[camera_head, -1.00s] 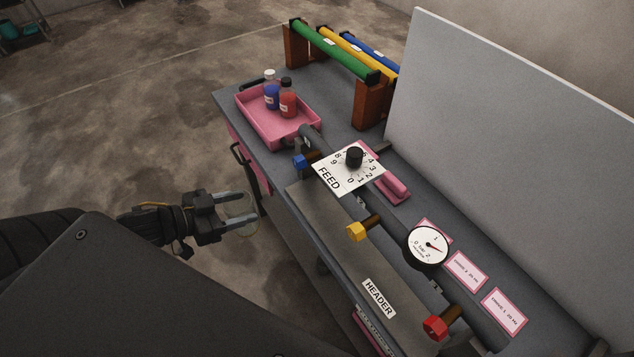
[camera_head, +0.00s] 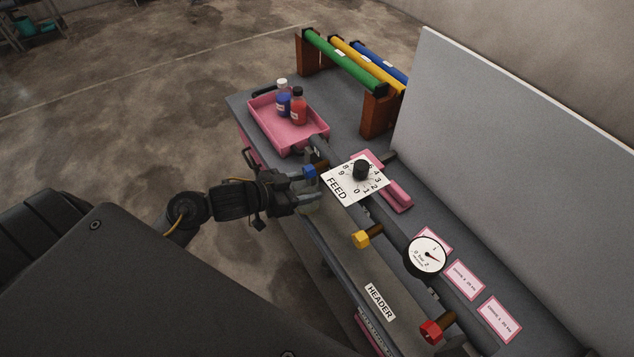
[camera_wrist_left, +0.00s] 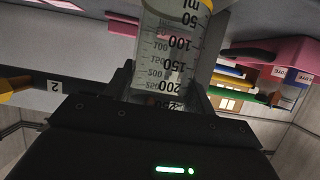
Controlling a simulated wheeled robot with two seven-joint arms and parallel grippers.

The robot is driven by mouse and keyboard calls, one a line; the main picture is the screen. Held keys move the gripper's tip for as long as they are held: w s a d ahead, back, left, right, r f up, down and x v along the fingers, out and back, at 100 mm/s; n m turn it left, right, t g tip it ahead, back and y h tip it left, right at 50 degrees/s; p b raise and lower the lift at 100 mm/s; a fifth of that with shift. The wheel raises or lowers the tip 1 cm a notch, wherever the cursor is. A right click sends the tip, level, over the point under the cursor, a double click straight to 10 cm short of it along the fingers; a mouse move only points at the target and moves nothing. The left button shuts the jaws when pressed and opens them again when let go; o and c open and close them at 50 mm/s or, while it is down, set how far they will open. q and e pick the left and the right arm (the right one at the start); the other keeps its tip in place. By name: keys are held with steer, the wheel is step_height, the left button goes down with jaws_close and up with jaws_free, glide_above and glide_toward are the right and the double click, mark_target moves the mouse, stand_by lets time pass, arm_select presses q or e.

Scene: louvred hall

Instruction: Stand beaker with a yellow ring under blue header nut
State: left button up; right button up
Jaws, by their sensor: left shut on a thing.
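The clear beaker (camera_wrist_left: 170,60) has black graduations and a yellow ring (camera_wrist_left: 207,4) at its end, at the top of the left wrist view. My left gripper (camera_head: 310,192) is shut on it; the fingers clasp its sides in the wrist view. In the head view the beaker (camera_head: 309,207) is faint and partly hidden by the gripper. The blue header nut (camera_head: 309,172) sits on the header pipe just beside and above the gripper fingers. I cannot tell whether the beaker is directly below the nut or touches a surface. My right gripper is not in view.
The yellow nut (camera_head: 361,239) and red nut (camera_head: 432,330) sit further along the header (camera_head: 345,262). A FEED dial plate (camera_head: 344,190) is right of the blue nut. A pink tray (camera_head: 262,126) with two bottles stands behind. A gauge (camera_head: 427,255) and upright panel (camera_head: 500,130) are right.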

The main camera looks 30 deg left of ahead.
mark_target(315, 181)
arm_select(q)
steer(key=shift+w+d+r, duration=0.1)
steer(key=shift+w, duration=0.1)
steer(key=shift+w+d+r+p, duration=0.1)
steer(key=shift+w+d+p, duration=0.25)
steer(key=shift+w, duration=0.25)
steer(key=shift+w+d+p, duration=0.2)
steer(key=shift+w+d, duration=0.15)
steer(key=shift+w, duration=0.2)
steer(key=shift+w+d+f, duration=0.1)
steer(key=shift+f, duration=0.8)
steer(key=shift+f, duration=0.1)
steer(key=o, duration=1.1)
steer(key=shift+f, duration=0.1)
steer(key=shift+c, duration=0.2)
